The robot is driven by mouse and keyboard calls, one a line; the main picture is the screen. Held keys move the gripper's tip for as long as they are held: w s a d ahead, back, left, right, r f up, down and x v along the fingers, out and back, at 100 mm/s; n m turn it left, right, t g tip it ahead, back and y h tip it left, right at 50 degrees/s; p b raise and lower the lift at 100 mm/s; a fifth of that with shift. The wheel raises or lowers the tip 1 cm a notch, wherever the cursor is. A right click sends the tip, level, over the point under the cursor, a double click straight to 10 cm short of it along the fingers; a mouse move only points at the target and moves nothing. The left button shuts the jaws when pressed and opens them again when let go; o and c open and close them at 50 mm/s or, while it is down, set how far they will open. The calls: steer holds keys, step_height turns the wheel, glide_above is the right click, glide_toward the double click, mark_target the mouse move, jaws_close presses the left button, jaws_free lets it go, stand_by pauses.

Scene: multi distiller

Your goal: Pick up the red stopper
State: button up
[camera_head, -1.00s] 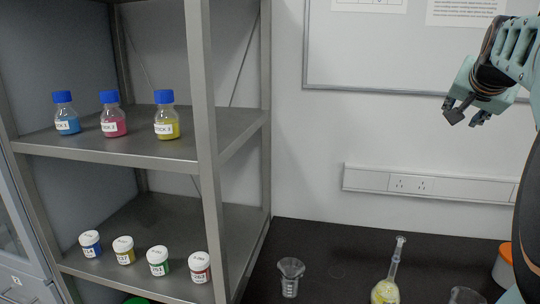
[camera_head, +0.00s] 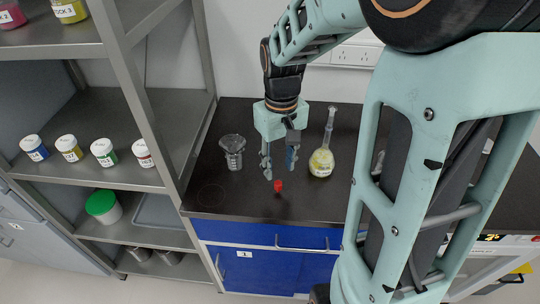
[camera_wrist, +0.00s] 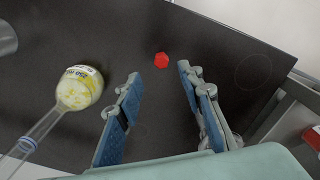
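The red stopper (camera_head: 278,186) is small and stands on the black bench top near its front edge. It also shows in the wrist view (camera_wrist: 161,60), ahead of the fingers and roughly between their lines. My gripper (camera_head: 279,175) points down over the bench with its fingers spread and nothing between them. In the wrist view my gripper (camera_wrist: 158,72) is open, with blue pads facing each other. The fingers appear just behind the stopper and do not touch it.
A flask with yellow contents (camera_head: 321,162) stands close to the right of my gripper. A clear beaker (camera_head: 232,152) stands to the left. A metal shelf with labelled jars (camera_head: 104,152) rises further left. The bench's front edge is close to the stopper.

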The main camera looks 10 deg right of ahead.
mark_target(279, 184)
steer(key=shift+f, duration=0.85)
steer(key=f, duration=0.2)
steer(key=s+f, duration=0.1)
steer(key=f, duration=0.1)
steer(key=shift+a+f, duration=0.1)
steer(key=shift+f, duration=0.1)
steer(key=shift+w+f, duration=0.1)
steer(key=shift+f, duration=0.35)
steer(key=c, duration=0.8)
